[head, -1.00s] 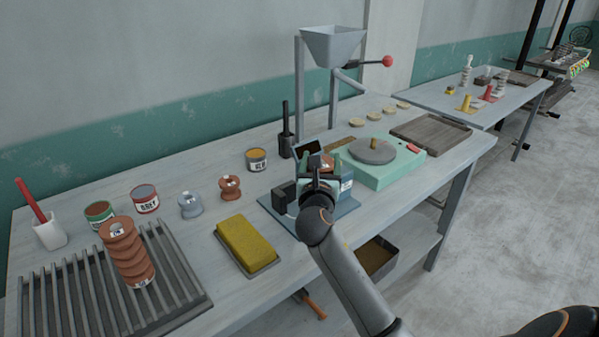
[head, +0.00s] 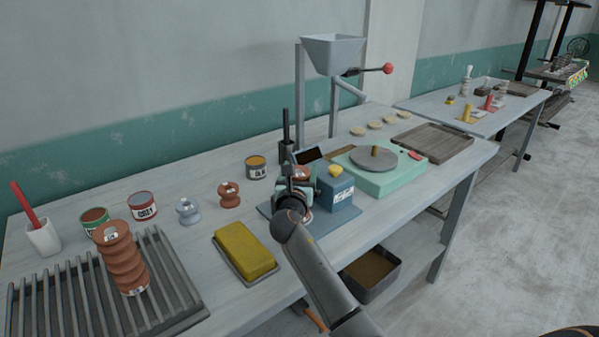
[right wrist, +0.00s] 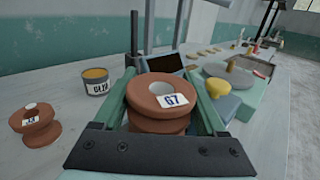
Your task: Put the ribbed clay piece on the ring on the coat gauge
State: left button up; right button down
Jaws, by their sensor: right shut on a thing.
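My right gripper (head: 297,184) is shut on a reddish-brown ribbed clay piece (head: 301,172). In the right wrist view the piece (right wrist: 145,97) sits upright between the green jaws (right wrist: 160,88), with a white tag on top that seems to read 67. The gripper and piece are over the left part of the coat gauge, which has a blue base plate (head: 341,222), a blue block (head: 336,190) with a yellow knob, and a dark screen (head: 312,154). The gripper hides the gauge's left part, and I cannot see the ring. My left gripper is out of view.
Another short clay piece (head: 229,195) and a grey one (head: 188,211) stand left of the gauge. A yellow sponge (head: 243,250) lies in front. A green turntable unit (head: 383,180) stands right.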

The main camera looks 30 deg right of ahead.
jog(key=shift+r, duration=0.1)
grip_release()
jog(key=shift+f, duration=0.25)
jog(key=shift+r, duration=0.1)
jog(key=shift+s+a, duration=0.1)
jog(key=v, duration=1.1)
jog(key=shift+s+a+p, duration=0.3)
jog(key=shift+p, duration=0.05)
